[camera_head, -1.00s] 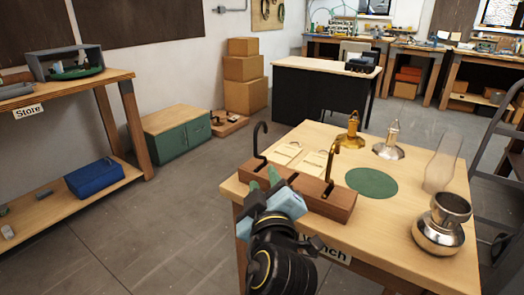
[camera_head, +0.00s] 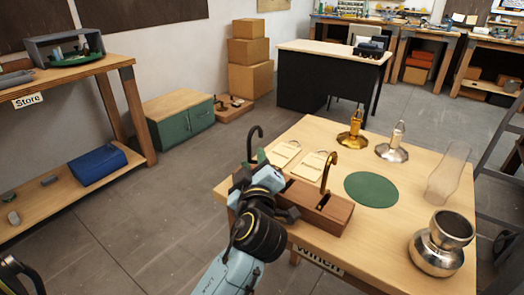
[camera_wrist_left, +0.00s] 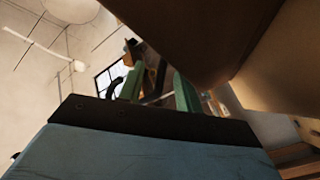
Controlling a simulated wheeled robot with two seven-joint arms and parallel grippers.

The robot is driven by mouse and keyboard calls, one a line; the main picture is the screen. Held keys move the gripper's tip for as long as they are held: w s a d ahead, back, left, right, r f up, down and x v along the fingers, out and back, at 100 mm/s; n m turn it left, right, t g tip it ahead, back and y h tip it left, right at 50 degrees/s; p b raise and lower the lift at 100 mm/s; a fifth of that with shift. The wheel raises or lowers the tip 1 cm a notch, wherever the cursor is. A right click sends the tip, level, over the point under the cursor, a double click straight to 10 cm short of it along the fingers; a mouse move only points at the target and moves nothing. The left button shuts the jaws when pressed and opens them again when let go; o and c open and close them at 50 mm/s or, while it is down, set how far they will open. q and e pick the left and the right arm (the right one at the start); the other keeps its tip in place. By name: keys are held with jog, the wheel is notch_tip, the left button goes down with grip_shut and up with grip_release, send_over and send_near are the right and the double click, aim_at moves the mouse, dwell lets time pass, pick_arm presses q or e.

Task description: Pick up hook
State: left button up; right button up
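A dark hook (camera_head: 254,142) stands upright at the left end of a wooden block (camera_head: 322,214) on the bench. A brass-coloured hook (camera_head: 328,170) stands at the block's right part. My left gripper (camera_head: 258,164) is at the block's left end, close beside the dark hook, and covers its lower part. In the left wrist view its two green fingers (camera_wrist_left: 160,90) are apart. A dark curved piece (camera_wrist_left: 115,87) shows beside one finger there; I cannot tell whether the hook is between the fingers. My right gripper is not in view.
The bench (camera_head: 400,210) also holds two pale boards (camera_head: 310,167), a green round mat (camera_head: 371,189), a brass lamp part (camera_head: 352,139), a silver one (camera_head: 393,151), a clear glass chimney (camera_head: 444,180) and a silver vessel (camera_head: 437,255). A store shelf (camera_head: 70,75) stands left.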

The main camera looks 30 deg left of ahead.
aim_at(252, 129)
pick_arm(q)
jog(key=shift+w+a, duration=0.25)
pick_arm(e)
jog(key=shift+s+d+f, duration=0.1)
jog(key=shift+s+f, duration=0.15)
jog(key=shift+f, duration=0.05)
pick_arm(q)
grip_shut()
jog(key=shift+r, duration=0.15)
